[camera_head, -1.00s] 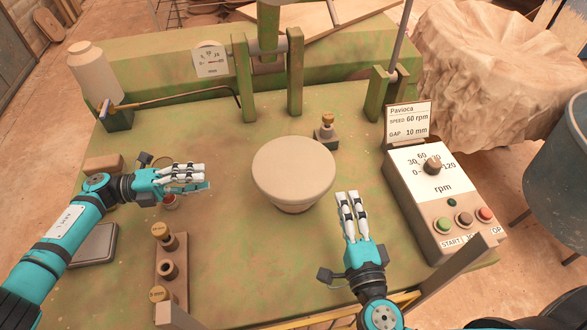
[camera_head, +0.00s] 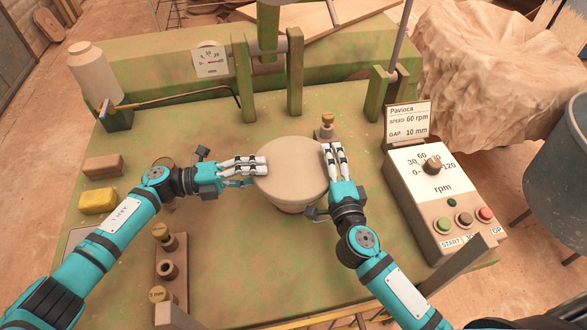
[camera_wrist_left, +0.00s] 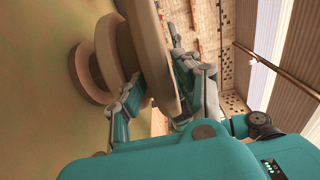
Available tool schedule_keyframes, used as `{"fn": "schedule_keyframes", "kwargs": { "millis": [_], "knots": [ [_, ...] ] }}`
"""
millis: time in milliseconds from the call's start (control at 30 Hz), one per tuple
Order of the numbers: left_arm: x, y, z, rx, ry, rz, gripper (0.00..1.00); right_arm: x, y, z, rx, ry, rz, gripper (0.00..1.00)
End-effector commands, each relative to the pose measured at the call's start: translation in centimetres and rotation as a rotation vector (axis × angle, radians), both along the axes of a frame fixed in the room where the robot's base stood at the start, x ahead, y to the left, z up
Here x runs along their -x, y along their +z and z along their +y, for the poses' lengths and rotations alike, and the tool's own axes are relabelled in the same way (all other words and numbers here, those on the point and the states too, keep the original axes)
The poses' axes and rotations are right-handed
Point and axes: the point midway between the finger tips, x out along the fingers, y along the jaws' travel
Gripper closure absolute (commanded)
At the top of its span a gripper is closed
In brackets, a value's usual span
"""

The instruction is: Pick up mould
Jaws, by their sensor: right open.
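The mould (camera_head: 291,172) is a round beige piece with a wide flat top and a narrower lower part. It stands upright on the green table. My left gripper (camera_head: 250,168) is at its left edge, with fingertips over the rim. In the left wrist view, the fingers of the left gripper (camera_wrist_left: 160,90) lie on both sides of the rim of the mould (camera_wrist_left: 152,50); whether they grip it is unclear. My right gripper (camera_head: 333,160) is open at the mould's right edge, its upper fingers over the rim. Its lower finger is hidden.
A small knobbed weight (camera_head: 326,128) stands close behind the mould. A control box (camera_head: 440,195) with dial and buttons is at the right. A rack (camera_head: 170,270) stands front left. A yellow block (camera_head: 98,201) and brown block (camera_head: 103,166) lie left. Green posts (camera_head: 295,72) rise behind.

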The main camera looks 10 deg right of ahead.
Motion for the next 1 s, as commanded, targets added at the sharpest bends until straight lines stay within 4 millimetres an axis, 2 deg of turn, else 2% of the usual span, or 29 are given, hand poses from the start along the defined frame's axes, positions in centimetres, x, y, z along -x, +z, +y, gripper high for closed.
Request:
{"fn": "schedule_keyframes", "kwargs": {
  "millis": [133,167,400,500,1000],
  "knots": [
    [0.00,0.01,0.01,0.000,0.000,0.000,0.67,0.02,0.00,0.00,0.000,0.000,0.000,0.52],
    [0.00,0.01,0.02,0.000,0.000,0.000,0.70,0.02,0.00,0.00,0.000,0.000,0.000,0.55],
    [0.00,-0.02,0.05,0.000,0.000,0.000,1.00,0.04,0.00,-0.01,0.000,0.000,0.000,0.86],
    [0.00,-0.03,0.06,-0.001,0.000,0.000,1.00,0.04,-0.01,-0.01,0.000,0.000,0.000,0.99],
    [-0.03,0.09,0.08,0.001,0.000,-0.001,1.00,0.03,0.14,-0.01,0.000,0.000,-0.002,1.00]
  ]
}}
